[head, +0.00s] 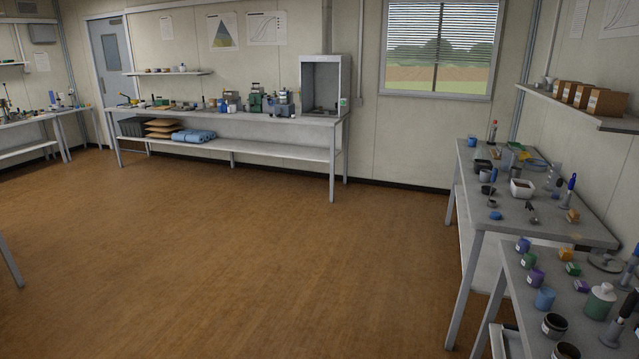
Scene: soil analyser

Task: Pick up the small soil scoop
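I cannot single out the small soil scoop with certainty. A small dark, handled item (531,210) lies on the right-hand bench (470,215), in front of a white square dish (522,188); it is too small to tell whether it is a scoop. Small tools on the far back bench (300,122) are also too small to name. Neither of my grippers is in view.
A wall shelf (580,108) with brown boxes (606,102) hangs above the right bench. The brown floor (270,250) in the middle is clear.

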